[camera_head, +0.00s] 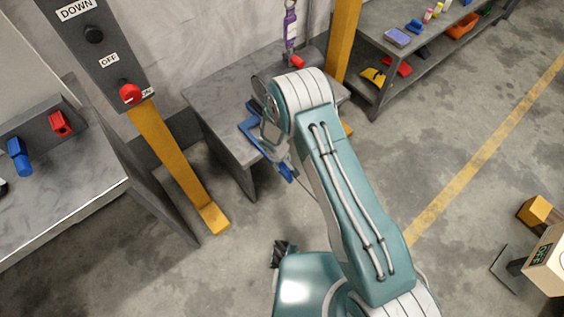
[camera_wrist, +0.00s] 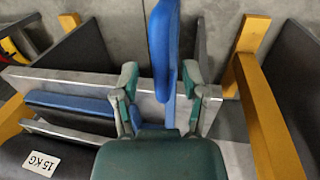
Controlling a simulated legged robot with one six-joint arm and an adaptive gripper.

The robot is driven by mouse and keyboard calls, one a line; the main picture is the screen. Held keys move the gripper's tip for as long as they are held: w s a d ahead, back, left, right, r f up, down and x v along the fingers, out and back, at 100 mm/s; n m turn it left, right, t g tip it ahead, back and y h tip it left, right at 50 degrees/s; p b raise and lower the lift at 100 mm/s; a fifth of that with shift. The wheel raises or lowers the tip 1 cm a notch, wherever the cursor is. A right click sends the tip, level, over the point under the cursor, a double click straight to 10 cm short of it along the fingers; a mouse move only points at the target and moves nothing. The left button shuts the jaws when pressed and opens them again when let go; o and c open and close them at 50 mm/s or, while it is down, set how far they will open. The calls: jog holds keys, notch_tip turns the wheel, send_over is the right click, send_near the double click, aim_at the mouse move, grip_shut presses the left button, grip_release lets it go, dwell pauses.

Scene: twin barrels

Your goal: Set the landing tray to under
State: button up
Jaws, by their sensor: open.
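A flat blue and grey piece, which looks like the landing tray (camera_wrist: 70,103), shows at left in the wrist view. Part of it shows in the head view (camera_head: 250,126) by the grey bench, half hidden by my arm. A long blue bar (camera_wrist: 163,45) runs up the middle of the wrist view. My gripper (camera_wrist: 163,85) is open, with one green and grey finger on each side of this bar. I cannot tell whether a finger touches it. In the head view my wrist covers most of the gripper.
Yellow posts (camera_head: 170,160) stand beside the grey bench (camera_head: 222,105). A panel (camera_head: 95,45) carries DOWN and OFF labels and a red knob (camera_head: 130,94). Open floor (camera_head: 450,130) lies to the right.

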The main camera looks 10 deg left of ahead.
jog(key=shift+a, duration=0.15)
jog(key=shift+a+r, duration=0.1)
jog(key=shift+r, duration=0.25)
notch_tip(320, 180, up, 11)
jog(key=s+a, duration=0.1)
jog(key=shift+s+a, duration=0.15)
jog(key=shift+s, duration=0.15)
